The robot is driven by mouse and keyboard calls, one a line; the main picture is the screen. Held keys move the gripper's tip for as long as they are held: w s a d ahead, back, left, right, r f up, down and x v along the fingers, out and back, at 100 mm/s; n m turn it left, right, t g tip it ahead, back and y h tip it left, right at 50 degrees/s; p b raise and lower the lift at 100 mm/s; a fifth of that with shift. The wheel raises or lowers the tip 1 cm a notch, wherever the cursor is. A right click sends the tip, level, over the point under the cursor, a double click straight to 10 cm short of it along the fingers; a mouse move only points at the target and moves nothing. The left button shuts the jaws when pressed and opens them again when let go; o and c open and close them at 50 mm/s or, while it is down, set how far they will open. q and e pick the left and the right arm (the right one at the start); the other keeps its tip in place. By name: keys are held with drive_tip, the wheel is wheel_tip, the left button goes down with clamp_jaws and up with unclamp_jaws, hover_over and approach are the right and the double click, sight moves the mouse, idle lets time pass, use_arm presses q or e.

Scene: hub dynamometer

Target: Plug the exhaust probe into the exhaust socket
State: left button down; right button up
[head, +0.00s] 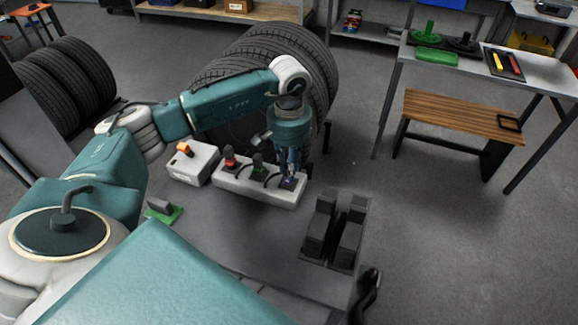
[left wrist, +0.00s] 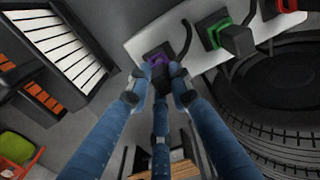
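A pale block (head: 230,185) on the grey top carries a row of sockets with a red plug (head: 230,156), a green plug (head: 258,163) and, at its right end, a dark socket with purple (head: 287,183). My left gripper (head: 288,172) points down over this right end. In the left wrist view, its blue fingers (left wrist: 160,75) close in around a dark purple plug (left wrist: 159,60) at the purple socket. The fingers hide much of it; I cannot tell how deep it sits. No label shows which one is the exhaust. My right gripper is out of view.
A pale box (head: 192,165) with an orange part stands left of the block. A small green-based part (head: 163,211) lies nearer me. Dark upright blocks (head: 335,230) stand to the right. Large tyres (head: 265,60) rise behind the block. Bare grey top lies in front.

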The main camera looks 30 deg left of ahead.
use_arm(q)
drive_tip(key=shift+a+r, duration=0.2)
drive_tip(key=shift+a, duration=0.05)
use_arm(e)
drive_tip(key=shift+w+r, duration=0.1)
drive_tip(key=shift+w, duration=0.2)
use_arm(q)
drive_tip(key=shift+r, duration=0.4)
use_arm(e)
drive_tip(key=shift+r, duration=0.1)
use_arm(q)
drive_tip(key=shift+r, duration=0.1)
drive_tip(key=shift+s+a+r+p, duration=0.1)
drive_tip(key=shift+r+p, duration=0.65)
drive_tip(key=shift+r, duration=0.25)
drive_tip(key=shift+r+p, duration=0.4)
drive_tip(key=shift+r, duration=0.65)
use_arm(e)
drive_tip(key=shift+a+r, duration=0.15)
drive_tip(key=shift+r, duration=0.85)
use_arm(q)
drive_tip(key=shift+d, duration=0.2)
